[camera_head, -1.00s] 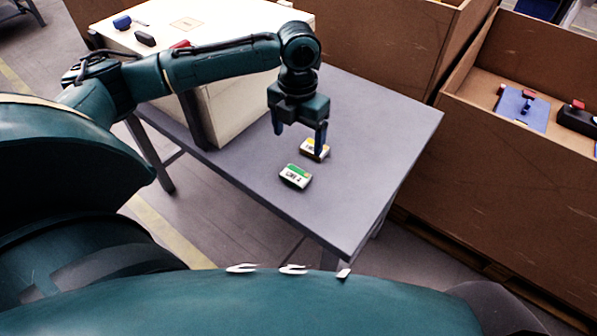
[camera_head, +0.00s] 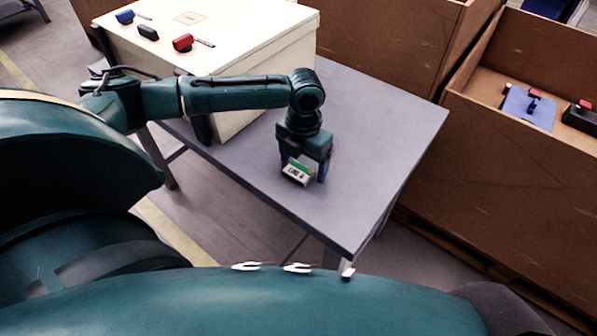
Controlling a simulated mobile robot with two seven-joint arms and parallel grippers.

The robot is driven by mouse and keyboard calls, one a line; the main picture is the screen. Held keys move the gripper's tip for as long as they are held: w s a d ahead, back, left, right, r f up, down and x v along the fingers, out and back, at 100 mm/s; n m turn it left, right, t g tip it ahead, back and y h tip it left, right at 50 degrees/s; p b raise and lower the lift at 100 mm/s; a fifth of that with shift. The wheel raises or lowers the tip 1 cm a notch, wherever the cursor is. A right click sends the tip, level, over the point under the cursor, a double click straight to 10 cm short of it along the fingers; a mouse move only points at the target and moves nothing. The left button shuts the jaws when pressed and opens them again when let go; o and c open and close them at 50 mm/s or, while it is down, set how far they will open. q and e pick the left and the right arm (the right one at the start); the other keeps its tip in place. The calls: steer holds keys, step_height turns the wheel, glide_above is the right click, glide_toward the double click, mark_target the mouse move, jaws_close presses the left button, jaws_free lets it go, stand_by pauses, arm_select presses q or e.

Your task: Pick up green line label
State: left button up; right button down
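The green line label (camera_head: 299,173), a small block with a green top and a white printed face, lies on the grey table. My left gripper (camera_head: 304,173) points down at it from above. Its two fingers are apart, one by the label's left end and one a little off its right end. I cannot tell whether either finger touches the label. The yellow label seen earlier is now hidden behind my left gripper. My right gripper is not in view.
A large white box (camera_head: 262,58) stands on the table's (camera_head: 375,125) far left, with blue, black and red tools on top. Brown crates stand behind and to the right; the right one (camera_head: 500,160) holds a blue item. The table's right part is clear.

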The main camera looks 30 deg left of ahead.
arm_select(q)
steer(key=c, duration=1.2)
